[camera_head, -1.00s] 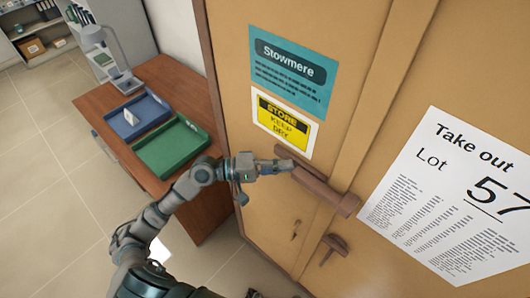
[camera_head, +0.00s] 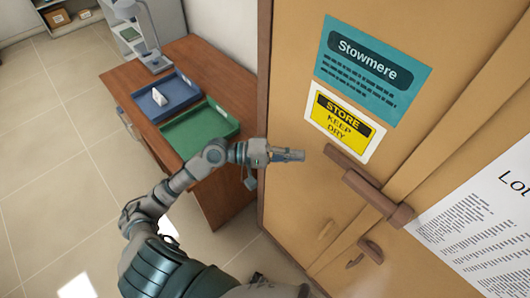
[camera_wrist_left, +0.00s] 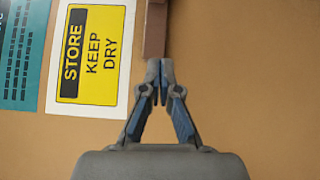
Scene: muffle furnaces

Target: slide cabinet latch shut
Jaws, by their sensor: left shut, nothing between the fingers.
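The cabinet latch is a brown sliding bar (camera_head: 362,183) on the tan cabinet doors, slanting across the seam between them. Its left end lies just below the yellow STORE KEEP DRY sign (camera_head: 343,122), and its right end sits at a thicker brown piece. My left gripper (camera_head: 303,155) is shut and empty, left of the bar's left end, with a small gap in the head view. In the left wrist view the shut fingertips (camera_wrist_left: 160,70) appear just below the end of the bar (camera_wrist_left: 155,28); contact cannot be told. My right gripper is out of view.
A brown handle (camera_head: 371,250) sits below the latch. A teal Stowmere sign (camera_head: 372,65) and a white paper (camera_head: 478,215) are on the doors. A wooden desk (camera_head: 185,62) with a blue tray (camera_head: 185,98), green tray (camera_head: 221,128) and lamp stands left.

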